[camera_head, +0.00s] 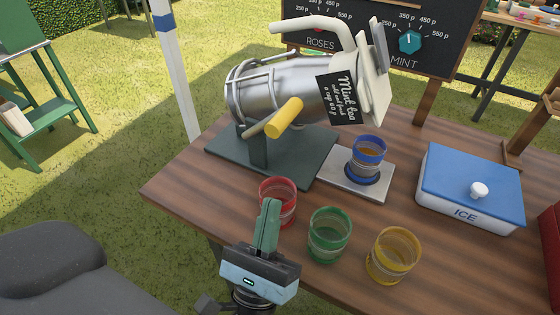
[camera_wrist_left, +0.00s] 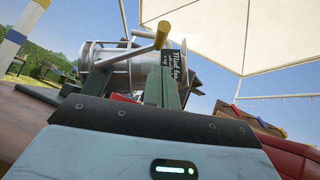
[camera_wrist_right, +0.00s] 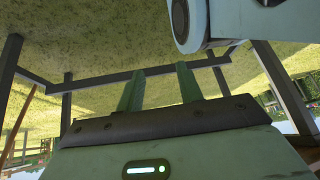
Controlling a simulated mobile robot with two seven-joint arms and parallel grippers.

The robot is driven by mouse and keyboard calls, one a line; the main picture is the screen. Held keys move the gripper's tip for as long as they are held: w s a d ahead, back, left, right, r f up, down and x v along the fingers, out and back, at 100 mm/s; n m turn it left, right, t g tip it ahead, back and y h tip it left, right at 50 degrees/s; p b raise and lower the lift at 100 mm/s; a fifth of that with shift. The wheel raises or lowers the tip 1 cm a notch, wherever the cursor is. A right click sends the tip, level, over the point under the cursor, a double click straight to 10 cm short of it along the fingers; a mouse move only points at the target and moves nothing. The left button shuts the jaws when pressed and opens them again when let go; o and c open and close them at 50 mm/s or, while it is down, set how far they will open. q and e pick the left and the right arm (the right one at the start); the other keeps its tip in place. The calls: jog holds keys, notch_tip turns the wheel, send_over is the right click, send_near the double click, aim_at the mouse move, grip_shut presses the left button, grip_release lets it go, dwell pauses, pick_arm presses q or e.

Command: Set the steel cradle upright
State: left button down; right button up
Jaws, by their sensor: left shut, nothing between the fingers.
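The steel cradle (camera_head: 232,97) is a ring of metal bars around the base of a steel jug (camera_head: 288,88). It is tipped on its dark green stand (camera_head: 215,142), so the jug lies nearly level, its lid end to the right. A yellow handle (camera_head: 285,117) sticks out from the cradle towards me; it also shows in the left wrist view (camera_wrist_left: 162,33). My left gripper (camera_head: 269,205) is shut and empty, in front of the stand by the red cup, apart from the handle. My right gripper (camera_wrist_right: 158,88) is open and empty, away from the cradle.
Red (camera_head: 278,200), green (camera_head: 329,235) and yellow (camera_head: 393,256) cups stand along the table's (camera_head: 180,190) near side. A blue-banded cup (camera_head: 368,152) sits on a pale plate (camera_head: 340,175). A blue-lidded ice box (camera_head: 470,188) stands right. A chalkboard (camera_head: 380,40) stands behind.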

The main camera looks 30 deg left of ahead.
pick_arm(q)
jog(key=p+x, duration=0.3)
jog(key=x, duration=0.7)
jog(key=shift+a+r+n+y, duration=0.15)
jog(key=shift+n+y, duration=0.15)
jog(key=shift+y, duration=0.2)
